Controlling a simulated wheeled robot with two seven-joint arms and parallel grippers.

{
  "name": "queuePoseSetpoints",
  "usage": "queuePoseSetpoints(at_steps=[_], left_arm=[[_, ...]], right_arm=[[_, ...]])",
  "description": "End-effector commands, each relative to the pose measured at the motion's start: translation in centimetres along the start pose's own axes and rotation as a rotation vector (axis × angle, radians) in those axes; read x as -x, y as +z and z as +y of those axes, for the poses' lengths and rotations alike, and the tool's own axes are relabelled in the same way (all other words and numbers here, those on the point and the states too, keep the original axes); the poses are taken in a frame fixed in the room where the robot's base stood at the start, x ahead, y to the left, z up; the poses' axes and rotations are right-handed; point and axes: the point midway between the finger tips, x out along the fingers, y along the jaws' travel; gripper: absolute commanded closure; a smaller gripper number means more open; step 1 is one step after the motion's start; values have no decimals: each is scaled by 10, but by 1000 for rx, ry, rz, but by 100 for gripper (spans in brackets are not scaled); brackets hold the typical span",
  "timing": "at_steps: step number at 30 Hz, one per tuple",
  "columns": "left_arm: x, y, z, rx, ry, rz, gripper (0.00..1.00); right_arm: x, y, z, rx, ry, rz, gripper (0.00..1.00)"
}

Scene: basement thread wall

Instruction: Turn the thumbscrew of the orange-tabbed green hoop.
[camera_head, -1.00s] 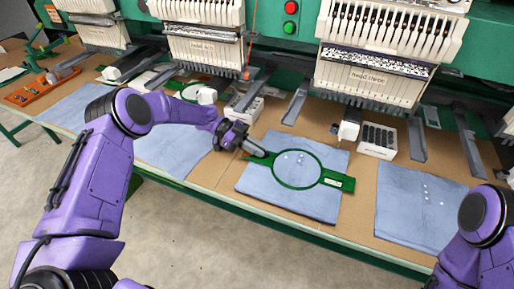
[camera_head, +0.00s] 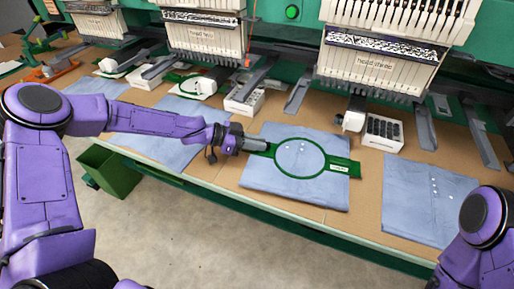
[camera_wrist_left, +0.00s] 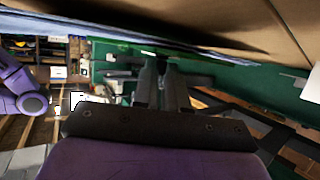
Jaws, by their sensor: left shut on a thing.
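The green hoop (camera_head: 324,161) lies on a folded blue cloth (camera_head: 268,180) on the table under a machine head. Its right arm (camera_head: 343,168) carries a small white label. I see no orange tab on it. The left gripper (camera_head: 268,147) comes in from the left and is shut at the hoop's left arm, its fingers in line with that arm. In the left wrist view its fingers (camera_wrist_left: 161,72) are close together. The thumbscrew is hidden or too small to make out. My right gripper is out of view; only part of its arm shows at the right.
Machine heads (camera_head: 375,60) hang over the table's back, with grey arms (camera_head: 299,92) below. A white box of dark pieces (camera_head: 382,134) stands behind the hoop. Another blue cloth (camera_head: 425,205) lies at the right. A green bin (camera_head: 112,172) stands below the table's front edge.

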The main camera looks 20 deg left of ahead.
Motion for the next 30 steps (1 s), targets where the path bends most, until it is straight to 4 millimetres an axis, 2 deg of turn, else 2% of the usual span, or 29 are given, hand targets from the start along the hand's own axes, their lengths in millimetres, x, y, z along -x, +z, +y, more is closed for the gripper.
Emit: queuePoseSetpoints(at_steps=[1,3,9,30], left_arm=[[-3,7,2,16,-40,9,100],[-3,6,3,34,-87,7,100],[0,0,3,48,-119,0,100],[0,0,3,50,-118,-1,100]], right_arm=[[-18,8,-2,0,0,0,57],[-27,11,-2,0,0,0,57],[-25,10,-2,0,0,0,57],[-25,10,-2,0,0,0,57]])
